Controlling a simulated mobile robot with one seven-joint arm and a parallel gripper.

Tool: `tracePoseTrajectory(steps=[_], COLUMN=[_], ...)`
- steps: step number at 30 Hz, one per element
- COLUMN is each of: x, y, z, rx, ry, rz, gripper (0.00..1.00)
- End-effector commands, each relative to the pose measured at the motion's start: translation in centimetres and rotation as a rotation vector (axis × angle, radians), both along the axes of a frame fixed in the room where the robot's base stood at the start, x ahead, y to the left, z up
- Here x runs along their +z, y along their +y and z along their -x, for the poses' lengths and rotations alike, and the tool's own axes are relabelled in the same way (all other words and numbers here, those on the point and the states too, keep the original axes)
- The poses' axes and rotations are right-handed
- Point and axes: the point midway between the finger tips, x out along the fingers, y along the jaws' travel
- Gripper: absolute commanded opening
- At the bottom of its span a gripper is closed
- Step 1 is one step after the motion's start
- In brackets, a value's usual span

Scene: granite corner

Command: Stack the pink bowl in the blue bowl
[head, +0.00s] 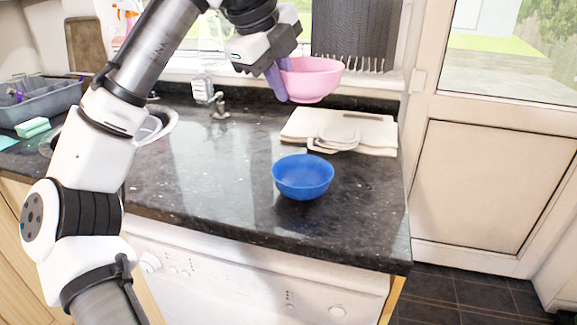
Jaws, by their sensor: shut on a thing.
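The pink bowl (316,80) is held upright in the air by my gripper (282,78). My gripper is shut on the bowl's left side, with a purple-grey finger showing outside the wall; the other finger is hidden. The blue bowl (303,178) stands upright on the dark granite counter (215,200), near its front edge. It looks empty. In the picture the pink bowl is above the blue bowl and slightly to its right, with a clear gap between them.
A cream folded cloth or board (375,132) with a pale handled item lies behind the blue bowl. A tap (218,105) stands at the back. A grey rack (45,100) and a green sponge (32,127) are at the far left. The counter left of the blue bowl is clear.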

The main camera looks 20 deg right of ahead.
Motion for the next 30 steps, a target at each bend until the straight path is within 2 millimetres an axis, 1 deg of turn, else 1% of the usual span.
tracePoseTrajectory(steps=[1,3,6,9,12,17,25,30], x=[-1.7,-3.5,-6.1,-7.9,-9.1,-10.1,-13.7,-13.9], y=[0.1,0.1,0.1,0.1,0.0,0.0,0.0,0.0], z=[0.0,0.0,0.0,0.0,0.0,0.0,0.0,0.0], rx=[0.001,0.000,0.001,0.002,0.000,0.002,0.000,0.000], ry=[0.000,0.000,0.001,-0.001,-0.001,-0.001,-0.001,-0.001], rz=[-0.003,-0.002,-0.002,-0.001,0.000,-0.001,0.000,0.000], gripper=[0.00,0.00,0.00,0.00,0.00,0.00,0.00,0.00])
